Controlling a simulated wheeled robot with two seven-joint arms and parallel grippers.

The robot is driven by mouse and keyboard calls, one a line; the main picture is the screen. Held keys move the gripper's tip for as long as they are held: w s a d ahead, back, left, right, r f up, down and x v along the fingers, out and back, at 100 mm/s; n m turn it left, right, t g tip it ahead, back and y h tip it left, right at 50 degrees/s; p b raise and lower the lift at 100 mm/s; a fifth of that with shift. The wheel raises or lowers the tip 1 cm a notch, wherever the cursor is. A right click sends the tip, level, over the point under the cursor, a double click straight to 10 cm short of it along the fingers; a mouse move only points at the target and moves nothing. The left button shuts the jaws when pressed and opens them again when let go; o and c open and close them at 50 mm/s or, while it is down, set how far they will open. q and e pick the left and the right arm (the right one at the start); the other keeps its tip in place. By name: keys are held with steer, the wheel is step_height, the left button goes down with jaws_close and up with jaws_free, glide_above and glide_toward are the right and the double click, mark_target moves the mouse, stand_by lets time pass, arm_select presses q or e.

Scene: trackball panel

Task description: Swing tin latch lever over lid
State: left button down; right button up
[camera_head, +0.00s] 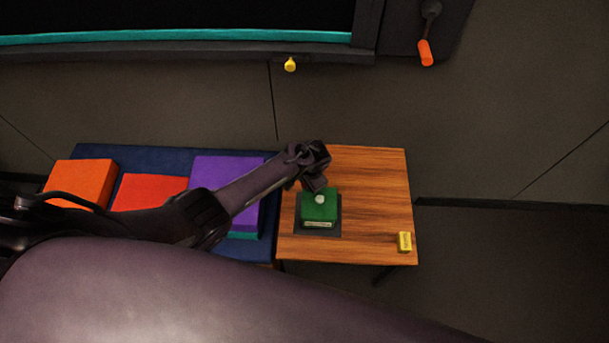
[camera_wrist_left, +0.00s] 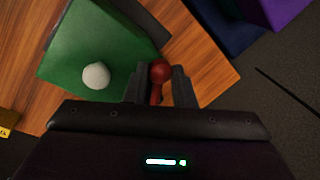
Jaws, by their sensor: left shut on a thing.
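A green tin (camera_head: 319,211) with a pale round knob (camera_head: 319,198) on top stands on a dark base on the wooden table (camera_head: 375,190). In the left wrist view the green lid (camera_wrist_left: 75,45) and its pale knob (camera_wrist_left: 96,76) fill the upper left. A red lever with a ball end (camera_wrist_left: 160,72) is beside the lid's edge. My left gripper (camera_wrist_left: 160,88) is shut on the lever, with a finger on each side. In the head view my left gripper (camera_head: 315,182) is at the tin's back edge and hides the lever. The lever's lower end is hidden. My right gripper is out of view.
A small yellow block (camera_head: 405,242) lies near the table's front right corner. A dark blue bench (camera_head: 140,153) with orange, red and purple blocks stands to the left. A yellow knob (camera_head: 290,65) and an orange handle (camera_head: 425,53) are on the wall unit behind.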

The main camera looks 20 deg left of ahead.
arm_select(q)
steer(key=n, duration=0.1)
steer(key=d+n, duration=0.1)
steer(key=n, duration=0.1)
steer(key=shift+s+d, duration=0.2)
steer(key=shift+s, duration=0.1)
steer(key=shift+d+g, duration=0.1)
steer(key=shift+g, duration=0.2)
steer(key=shift+n, duration=0.3)
steer(key=c, duration=1.2)
jaws_free()
steer(key=shift+c, duration=0.2)
step_height(320, 180, up, 8)
steer(key=d+p, duration=0.1)
steer(key=p, duration=0.1)
steer(key=shift+s+d+f, duration=0.15)
steer(key=shift+s+d, duration=0.1)
